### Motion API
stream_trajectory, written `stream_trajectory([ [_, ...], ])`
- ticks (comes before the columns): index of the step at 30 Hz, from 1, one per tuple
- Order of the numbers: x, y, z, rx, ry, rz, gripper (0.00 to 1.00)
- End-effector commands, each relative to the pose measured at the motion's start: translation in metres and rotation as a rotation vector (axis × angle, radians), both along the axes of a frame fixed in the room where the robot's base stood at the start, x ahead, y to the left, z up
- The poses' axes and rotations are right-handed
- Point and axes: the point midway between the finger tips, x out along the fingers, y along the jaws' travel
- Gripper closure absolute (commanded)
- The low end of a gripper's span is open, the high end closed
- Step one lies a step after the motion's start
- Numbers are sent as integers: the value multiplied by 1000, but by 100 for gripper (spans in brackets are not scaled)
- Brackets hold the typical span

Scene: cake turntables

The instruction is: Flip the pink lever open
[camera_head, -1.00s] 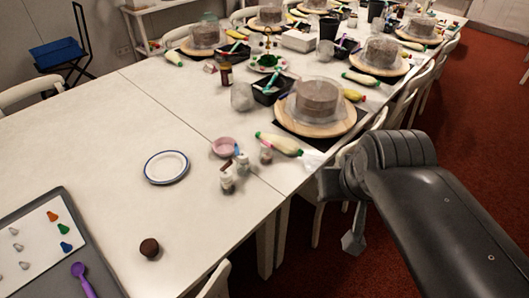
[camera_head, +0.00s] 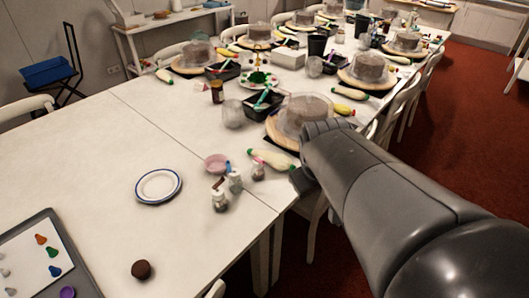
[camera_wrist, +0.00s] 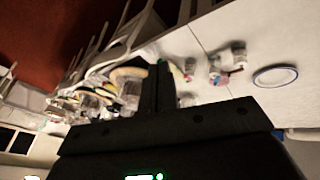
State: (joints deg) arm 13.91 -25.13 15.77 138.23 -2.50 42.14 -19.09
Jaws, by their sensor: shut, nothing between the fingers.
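I cannot make out a pink lever in either view. The nearest cake turntable has a wooden disc (camera_head: 279,135) and a brown cake under a clear dome (camera_head: 304,112). My arm hides its right and front part. A turntable disc also shows, tilted, beyond the fingers in the wrist view (camera_wrist: 125,73). My gripper (camera_wrist: 161,66) is shut and empty, its dark fingers together. In the head view my arm reaches in from the right to the table's right edge, and the fingers are not clear there. I see no contact between the fingers and anything.
A piping bag (camera_head: 272,159), small jars (camera_head: 220,199), a pink bowl (camera_head: 216,163) and a blue-rimmed plate (camera_head: 158,186) are on the near table. More cake turntables (camera_head: 367,70) stand farther back. Chairs (camera_head: 401,98) line the right side. The table's left middle is clear.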

Motion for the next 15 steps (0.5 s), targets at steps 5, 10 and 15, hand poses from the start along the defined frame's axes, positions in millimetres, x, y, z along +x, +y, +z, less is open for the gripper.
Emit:
stream_trajectory([
  [5,34,2,-26,-66,56,146,100],
  [10,65,6,-52,-100,95,295,100],
  [15,92,12,-78,-109,115,448,100],
])
